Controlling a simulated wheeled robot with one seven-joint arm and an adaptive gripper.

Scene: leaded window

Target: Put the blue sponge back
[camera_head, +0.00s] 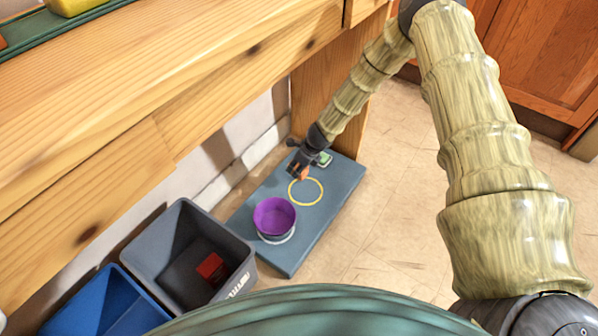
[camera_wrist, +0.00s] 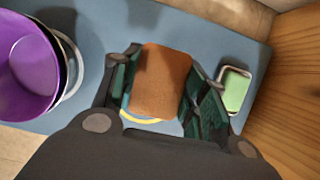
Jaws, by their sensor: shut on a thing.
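My gripper (camera_head: 300,168) is over the far part of a blue-grey board (camera_head: 318,220). It is shut on an orange-brown block (camera_wrist: 162,82), which also shows as a small orange patch in the head view (camera_head: 304,173). Part of a yellow ring (camera_head: 305,192) marked on the board shows below the block in the wrist view (camera_wrist: 140,118). I cannot tell whether the block touches the board. I see no blue sponge in either view.
A purple bowl (camera_head: 274,216) sits in a pale ring on the board. A green block (camera_wrist: 235,90) lies in a pale frame right of my gripper. A grey bin (camera_head: 165,243) holds a red block (camera_head: 211,267), beside a blue bin (camera_head: 100,308). A wooden table (camera_head: 150,80) overhangs.

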